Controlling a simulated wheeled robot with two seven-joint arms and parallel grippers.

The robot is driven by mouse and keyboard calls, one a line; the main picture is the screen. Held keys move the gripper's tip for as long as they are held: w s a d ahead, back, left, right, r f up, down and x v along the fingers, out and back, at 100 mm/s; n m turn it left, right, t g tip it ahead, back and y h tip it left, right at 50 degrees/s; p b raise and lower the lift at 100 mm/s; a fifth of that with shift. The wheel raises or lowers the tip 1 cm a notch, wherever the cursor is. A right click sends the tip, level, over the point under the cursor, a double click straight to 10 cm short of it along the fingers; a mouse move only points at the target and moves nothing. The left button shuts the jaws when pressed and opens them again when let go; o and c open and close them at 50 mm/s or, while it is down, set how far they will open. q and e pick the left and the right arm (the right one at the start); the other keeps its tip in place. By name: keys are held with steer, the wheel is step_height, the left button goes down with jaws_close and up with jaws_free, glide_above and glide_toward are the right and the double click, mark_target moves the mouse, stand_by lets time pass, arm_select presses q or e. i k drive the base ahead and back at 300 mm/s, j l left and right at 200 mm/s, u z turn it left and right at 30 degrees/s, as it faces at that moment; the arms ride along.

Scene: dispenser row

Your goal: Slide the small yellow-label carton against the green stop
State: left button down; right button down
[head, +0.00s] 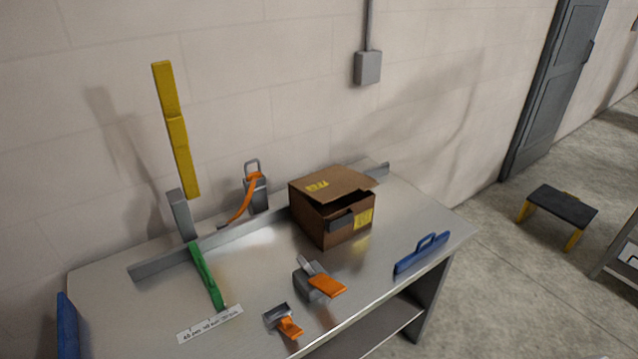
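A brown carton (322,217) with a yellow label on its front right corner stands on the metal table in the head view. Its top flap is partly raised, with a dark gap under it, and carries a yellow mark. The green stop (207,276) is a narrow green bar on the left part of the table, running from the back rail toward the front. The carton is well to the right of the green stop, apart from it, close to the back rail. Neither of my grippers shows in the view.
A grey rail (155,268) runs along the back of the metal table (405,212). Orange-and-grey tools (318,283) (284,322) lie near the front; another (255,192) stands behind. A blue handled piece (422,253) is at the right edge. A yellow upright (175,130) rises behind the stop.

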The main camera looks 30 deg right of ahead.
mark_target(329, 225)
steer(key=l+u, duration=0.25)
steer(key=l, duration=0.25)
steer(key=l+u, duration=0.25)
steer(key=l, duration=0.25)
steer(key=k+l+u, duration=0.1)
steer(key=l+u, duration=0.15)
steer(key=l, duration=0.25)
steer(key=k+l+u, duration=0.1)
steer(key=l+u, duration=0.15)
steer(key=l, duration=0.25)
